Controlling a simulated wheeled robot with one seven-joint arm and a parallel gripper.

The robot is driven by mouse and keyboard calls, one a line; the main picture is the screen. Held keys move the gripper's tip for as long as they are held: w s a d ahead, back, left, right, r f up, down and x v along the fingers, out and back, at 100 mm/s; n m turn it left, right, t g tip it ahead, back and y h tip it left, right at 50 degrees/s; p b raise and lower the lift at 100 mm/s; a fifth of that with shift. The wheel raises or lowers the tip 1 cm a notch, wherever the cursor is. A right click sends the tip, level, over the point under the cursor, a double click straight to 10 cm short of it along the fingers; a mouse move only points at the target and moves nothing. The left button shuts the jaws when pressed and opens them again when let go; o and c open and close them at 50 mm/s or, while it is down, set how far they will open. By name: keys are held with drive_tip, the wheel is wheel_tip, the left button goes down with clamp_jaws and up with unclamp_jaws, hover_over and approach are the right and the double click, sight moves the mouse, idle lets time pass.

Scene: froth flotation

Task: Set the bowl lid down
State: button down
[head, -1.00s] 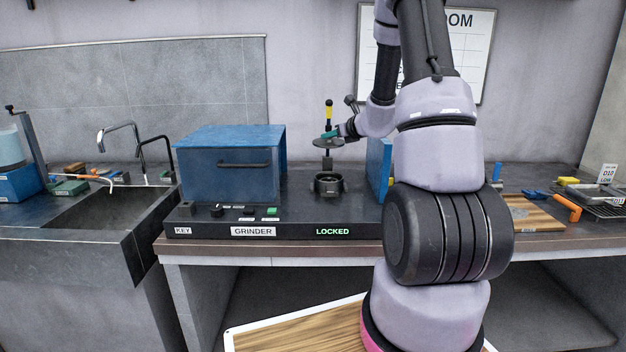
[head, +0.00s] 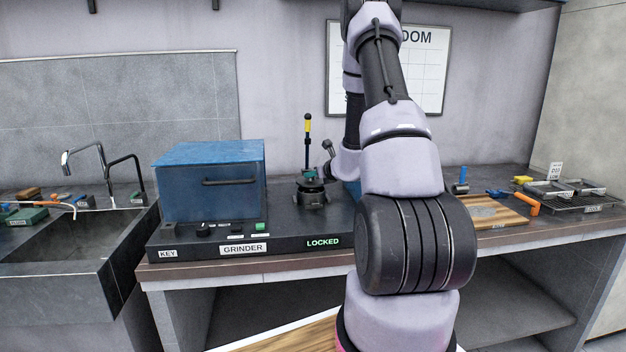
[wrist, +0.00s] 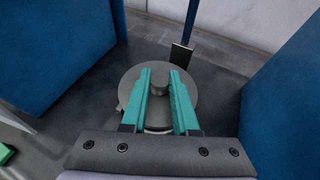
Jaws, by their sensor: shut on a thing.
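The bowl lid (wrist: 184,92) is a round grey disc with a short knob (wrist: 159,80), seen from above in the wrist view. My gripper (wrist: 160,75) has teal fingers shut on either side of the knob. In the head view my gripper (head: 310,175) is small, low over the dark bowl (head: 311,199) on the grinder deck. The lid is at the bowl's top with no clear gap; I cannot tell whether it fully rests on it. In the wrist view the lid hides nearly all of the bowl.
A blue grinder cover (head: 208,185) stands to the left and a blue panel (wrist: 285,105) to the right. The grinder's front panel (head: 243,248) reads LOCKED. A wooden board (head: 500,213) lies farther right.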

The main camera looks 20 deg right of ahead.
drive_tip(key=shift+f, duration=0.65)
drive_tip(key=shift+f, duration=0.4)
drive_tip(key=c, duration=0.7)
unclamp_jaws()
